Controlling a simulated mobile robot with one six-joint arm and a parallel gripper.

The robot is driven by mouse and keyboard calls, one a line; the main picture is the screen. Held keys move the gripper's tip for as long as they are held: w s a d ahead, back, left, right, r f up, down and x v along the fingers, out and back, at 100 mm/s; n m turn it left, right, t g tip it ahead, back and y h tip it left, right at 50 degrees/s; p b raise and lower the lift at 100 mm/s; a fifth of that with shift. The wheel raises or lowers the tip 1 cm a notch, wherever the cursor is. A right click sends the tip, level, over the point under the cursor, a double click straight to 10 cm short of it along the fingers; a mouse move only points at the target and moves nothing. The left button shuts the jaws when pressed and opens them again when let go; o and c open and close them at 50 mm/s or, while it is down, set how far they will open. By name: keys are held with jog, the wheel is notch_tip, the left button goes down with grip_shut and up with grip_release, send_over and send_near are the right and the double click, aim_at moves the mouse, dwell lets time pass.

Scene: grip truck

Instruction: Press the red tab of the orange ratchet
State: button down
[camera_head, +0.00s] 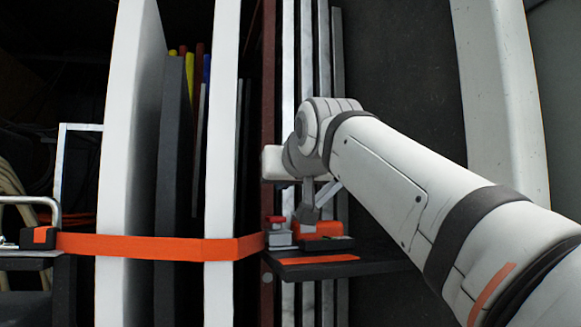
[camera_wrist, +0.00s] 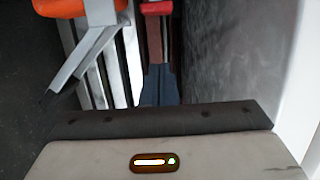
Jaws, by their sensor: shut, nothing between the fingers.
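The orange ratchet (camera_head: 320,230) sits on a dark plate at the lower middle of the head view, with grey metal arms rising from it. Its red tab (camera_head: 275,219) stands on a grey block at its left end. My gripper (camera_head: 273,163) is above the tab in the picture, apart from it and empty. Its fingertips are not clearly visible. In the wrist view the orange body (camera_wrist: 80,6) is at the top left and what looks like the red tab (camera_wrist: 157,8) is at the top middle. The gripper's housing (camera_wrist: 90,157) fills the bottom.
An orange strap (camera_head: 150,246) runs left from the ratchet across upright white panels (camera_head: 130,120) to another buckle (camera_head: 40,237). Silver rails (camera_head: 306,60) stand behind the ratchet. A dark wall and a white post (camera_head: 500,90) lie to the right. The grey metal arms (camera_wrist: 82,62) are close to the gripper.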

aim_at(276, 219)
jog(key=w+f, duration=0.2)
jog(key=shift+w+a+f, duration=0.35)
jog(key=shift+w, duration=0.05)
jog(key=shift+s+f, duration=0.35)
jog(key=shift+f, duration=0.2)
jog(key=shift+w+f, duration=0.25)
jog(key=shift+f, duration=0.2)
jog(key=shift+s, duration=0.1)
